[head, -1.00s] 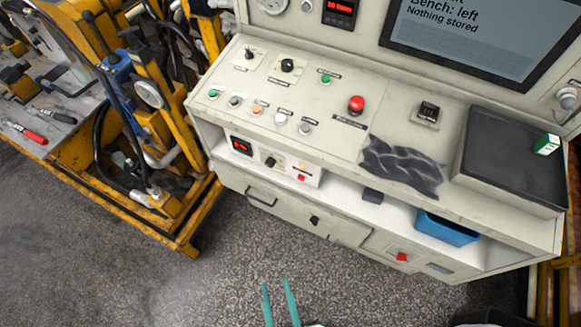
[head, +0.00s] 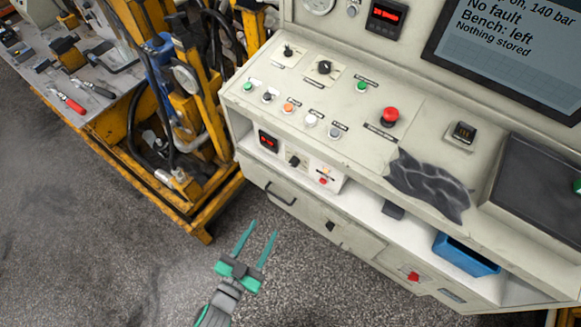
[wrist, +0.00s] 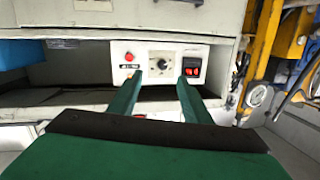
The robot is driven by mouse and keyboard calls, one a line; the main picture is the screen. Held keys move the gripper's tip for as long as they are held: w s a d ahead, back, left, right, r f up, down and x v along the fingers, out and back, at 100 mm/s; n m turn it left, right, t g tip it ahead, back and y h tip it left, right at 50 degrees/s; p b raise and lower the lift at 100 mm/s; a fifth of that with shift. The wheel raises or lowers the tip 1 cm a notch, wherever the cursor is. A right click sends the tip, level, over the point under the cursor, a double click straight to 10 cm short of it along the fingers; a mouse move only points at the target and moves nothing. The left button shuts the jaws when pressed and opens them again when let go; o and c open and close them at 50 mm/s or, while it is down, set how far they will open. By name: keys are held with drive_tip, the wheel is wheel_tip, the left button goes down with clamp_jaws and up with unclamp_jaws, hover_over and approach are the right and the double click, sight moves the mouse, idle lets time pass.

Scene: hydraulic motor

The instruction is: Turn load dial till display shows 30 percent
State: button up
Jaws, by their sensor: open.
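A small white control box (head: 300,164) sits in the open shelf under the sloped console. I cannot read which dial is labelled load. My gripper (head: 262,228) is open and empty, in front of the cabinet and apart from the box.
Above are console knobs (head: 323,68), a red mushroom button (head: 390,117) and a screen (head: 510,50). A dark cloth (head: 430,183) hangs over the shelf edge, near a blue bin (head: 466,254). A yellow frame (head: 175,205) stands left. The floor before the cabinet is clear.

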sight(292, 164)
drive_tip(key=w+d+h, duration=0.1)
drive_tip(key=w+d, duration=0.1)
drive_tip(key=w, duration=0.5)
drive_tip(key=w+d+r+h, duration=0.1)
drive_tip(key=w+d, duration=0.2)
drive_tip(key=w, duration=0.4)
drive_tip(key=w+d+m, duration=0.1)
drive_tip(key=w+d, duration=0.2)
drive_tip(key=w, duration=0.4)
drive_tip(key=shift+w+d+r+h, duration=0.15)
drive_tip(key=shift+w+d+h, duration=0.1)
drive_tip(key=shift+w+h, duration=0.15)
drive_tip(key=c, duration=1)
